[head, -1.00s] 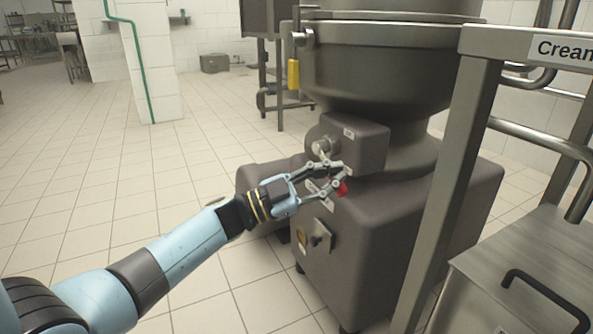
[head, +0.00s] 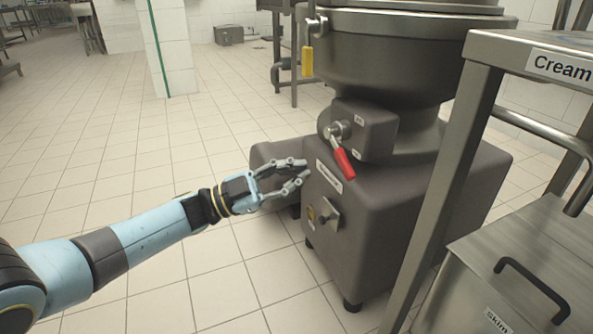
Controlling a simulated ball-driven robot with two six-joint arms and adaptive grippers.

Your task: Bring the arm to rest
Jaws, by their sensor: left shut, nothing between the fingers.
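My left gripper (head: 304,172) reaches in from the left on a light blue arm. Its fingers are shut with nothing between them. It appears just left of the grey machine's front in the picture, and the red-handled lever (head: 344,164) is to its right, apart from it. The lever hangs down and to the right from a metal pivot on the machine's valve box (head: 372,130). My right gripper is not in view.
The grey machine (head: 400,215) with a large steel bowl (head: 390,55) stands in the middle. A steel frame labelled "Cream" (head: 465,150) and a lidded steel container (head: 530,265) stand at the right. The tiled floor (head: 100,180) at the left is clear.

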